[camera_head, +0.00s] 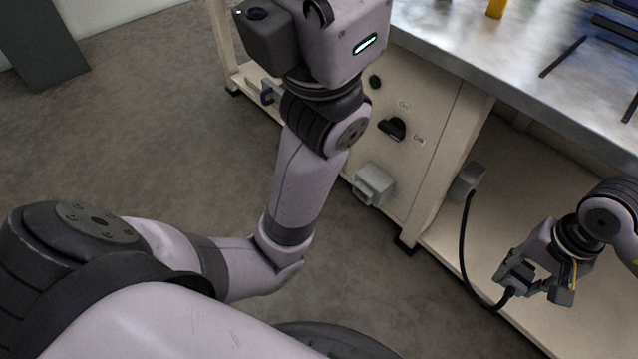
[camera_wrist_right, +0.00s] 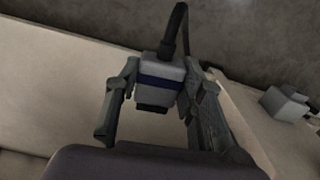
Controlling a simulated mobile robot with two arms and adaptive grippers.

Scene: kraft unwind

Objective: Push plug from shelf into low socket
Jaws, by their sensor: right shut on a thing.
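The plug (camera_wrist_right: 160,80) is a grey block with a dark blue band and a dark end; a black cable leaves its far end. My right gripper (camera_wrist_right: 161,103) is shut on it, one finger at each side, in the right wrist view. In the head view my right gripper (camera_head: 535,283) holds it above the low shelf (camera_head: 436,241) at the lower right. A grey socket box (camera_head: 374,184), low on the cream cabinet panel, stands left of and apart from the gripper. It also shows at the right of the wrist view (camera_wrist_right: 286,103). My left gripper is out of view.
The black cable (camera_head: 464,250) runs from a grey box (camera_head: 467,181) by the shelf to the plug. A cabinet leg (camera_head: 449,165) stands between the socket and the shelf. The panel has a black rotary switch (camera_head: 393,128). The metal worktop (camera_head: 480,50) is above. Open floor lies left.

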